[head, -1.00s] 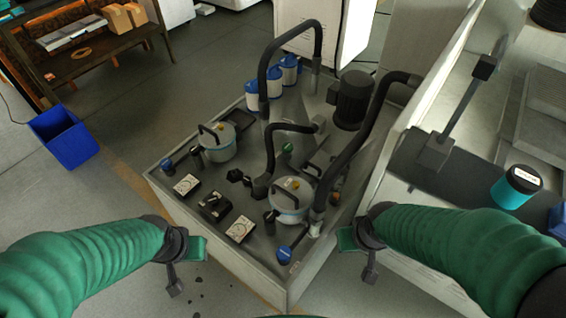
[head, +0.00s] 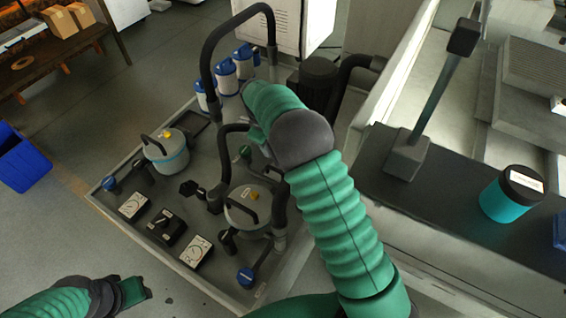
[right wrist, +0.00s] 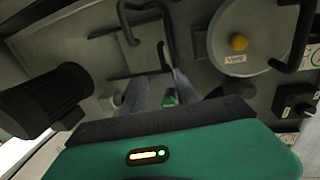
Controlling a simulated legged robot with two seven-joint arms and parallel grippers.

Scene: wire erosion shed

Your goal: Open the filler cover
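Two round grey pots with hinged-looking handles and yellow knobs stand in the machine's tray: a left one (head: 165,155) and a nearer right one (head: 246,210). I cannot tell which lid is the filler cover. In the right wrist view one round lid (right wrist: 245,35) with a yellow knob, a small label and a dark handle shows at upper right. My right gripper (right wrist: 160,93) is over the tray, its two grey fingers apart, with a green knob (right wrist: 169,100) showing between or beyond them. The head view hides its fingertips behind my arm. My left gripper (head: 140,290) is low at the left, outside the tray.
Black hoses (head: 212,75) arch over the tray, close to my right arm. A dark motor (right wrist: 45,100) stands beside the gripper. Dials and a switch (head: 166,230) sit at the tray's front left. A teal jar (head: 508,195) stands on the right ledge.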

